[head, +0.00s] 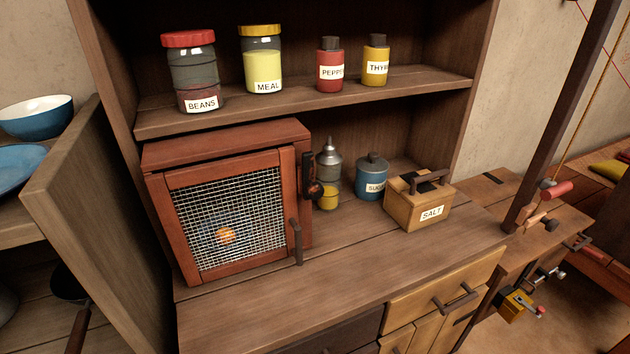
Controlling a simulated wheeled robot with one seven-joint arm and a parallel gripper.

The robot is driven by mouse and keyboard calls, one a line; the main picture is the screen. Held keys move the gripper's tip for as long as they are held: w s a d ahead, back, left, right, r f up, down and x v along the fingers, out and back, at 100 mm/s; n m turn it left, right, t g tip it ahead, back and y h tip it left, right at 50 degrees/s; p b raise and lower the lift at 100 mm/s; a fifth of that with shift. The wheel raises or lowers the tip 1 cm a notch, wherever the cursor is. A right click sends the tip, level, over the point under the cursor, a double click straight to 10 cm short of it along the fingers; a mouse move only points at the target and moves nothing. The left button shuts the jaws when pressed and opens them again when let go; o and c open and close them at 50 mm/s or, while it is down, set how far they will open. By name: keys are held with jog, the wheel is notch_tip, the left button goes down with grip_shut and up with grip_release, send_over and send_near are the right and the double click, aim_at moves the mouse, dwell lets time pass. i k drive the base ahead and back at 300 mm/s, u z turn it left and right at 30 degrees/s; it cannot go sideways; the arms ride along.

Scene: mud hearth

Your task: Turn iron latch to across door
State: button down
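A small red-brown wooden cabinet (225,140) stands on the counter in the head view. Its wire-mesh door (178,235) faces me and looks shut, or nearly so. A dark iron latch (308,172) with a round knob near its lower end sits on the right front post, beside the door's upper right edge. The latch stands about upright, along the post rather than across the door. A dark bar handle (297,242) is on the door's right edge. An orange thing and something blue show dimly behind the mesh. My gripper is not in view.
A grey and yellow oil can (329,172), a blue sugar pot (372,177) and a wooden salt box (418,203) stand right of the cabinet. Jars labelled beans (193,72) and meal (262,60) stand on the shelf above. The counter front (345,270) is clear.

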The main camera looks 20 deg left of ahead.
aim_at(312, 190)
jog(key=u, duration=1.55)
jog(key=k, duration=1.7)
jog(key=z, duration=0.65)
jog(key=i, duration=1.05)
